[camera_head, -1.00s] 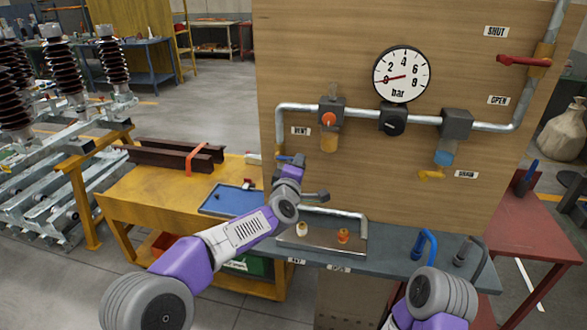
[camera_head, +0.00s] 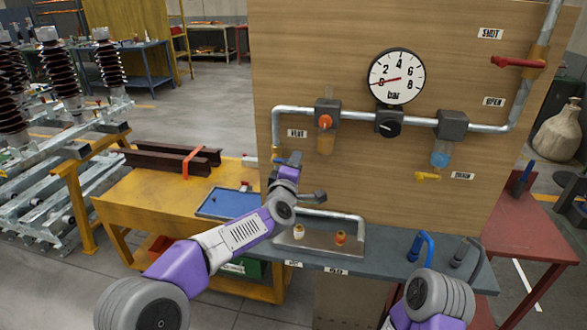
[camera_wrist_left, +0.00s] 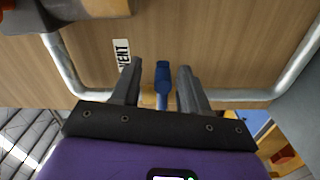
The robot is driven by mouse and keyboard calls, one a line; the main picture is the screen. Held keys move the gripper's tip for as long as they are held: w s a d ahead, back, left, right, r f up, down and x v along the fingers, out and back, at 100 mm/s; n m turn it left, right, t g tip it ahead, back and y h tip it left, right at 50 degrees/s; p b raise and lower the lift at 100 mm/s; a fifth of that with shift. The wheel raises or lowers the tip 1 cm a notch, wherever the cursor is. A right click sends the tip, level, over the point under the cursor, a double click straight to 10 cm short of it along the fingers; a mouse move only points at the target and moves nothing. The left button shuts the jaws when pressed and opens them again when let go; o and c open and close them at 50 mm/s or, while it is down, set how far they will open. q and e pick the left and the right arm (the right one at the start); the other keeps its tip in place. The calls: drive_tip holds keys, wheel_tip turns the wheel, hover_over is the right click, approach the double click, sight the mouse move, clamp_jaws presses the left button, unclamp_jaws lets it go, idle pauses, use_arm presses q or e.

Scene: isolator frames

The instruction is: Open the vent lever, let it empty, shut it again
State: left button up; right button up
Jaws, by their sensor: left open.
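The vent lever has a blue handle (camera_wrist_left: 162,85) in the left wrist view. It stands between the two dark fingers of my left gripper (camera_wrist_left: 158,72), with a gap on both sides. In the head view my left gripper (camera_head: 287,160) is at the vertical pipe below the VENT label (camera_head: 297,133) and largely hides the lever. The round gauge (camera_head: 397,77) marked bar has its red needle near 0. My right gripper is outside the picture; only part of my right arm shows.
A red lever (camera_head: 518,62) sits between SHUT and OPEN labels at the upper right. A yellow drain lever (camera_head: 428,176) is below the pipe. A shallow metal tray (camera_head: 350,250) with two small fittings stands under my left wrist. Blue and grey hooked handles stand on the bench at right.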

use_arm(q)
drive_tip(key=v, duration=0.7)
drive_tip(key=shift+s, duration=0.25)
drive_tip(key=shift+a, duration=0.1)
